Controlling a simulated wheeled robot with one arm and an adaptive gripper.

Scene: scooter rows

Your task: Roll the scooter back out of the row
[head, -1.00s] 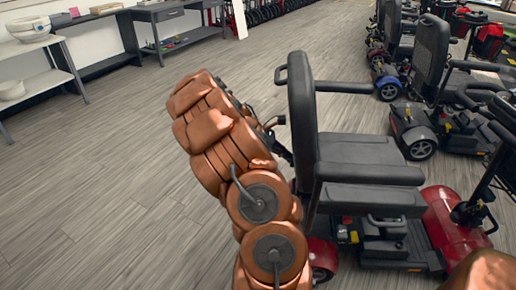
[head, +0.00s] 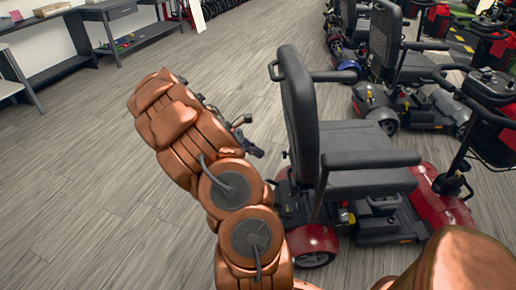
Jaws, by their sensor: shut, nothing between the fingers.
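The nearest scooter (head: 445,205) is red with a black seat, and its tall black backrest (head: 298,105) faces me. It stands upright on the floor, with a red rear fender and wheel (head: 312,243) at its lower left. My gripper (head: 257,151) is dark and small at the end of my copper-coloured arm, left of the backrest. It is shut and empty. A strip of floor shows between it and the backrest, so they look apart. My arm hides the floor and part of the scooter's rear left side.
More scooters (head: 375,108) stand in a row behind and to the right. Grey shelving (head: 110,30) runs along the wall at the upper left. The wood-look floor (head: 70,200) to the left is clear.

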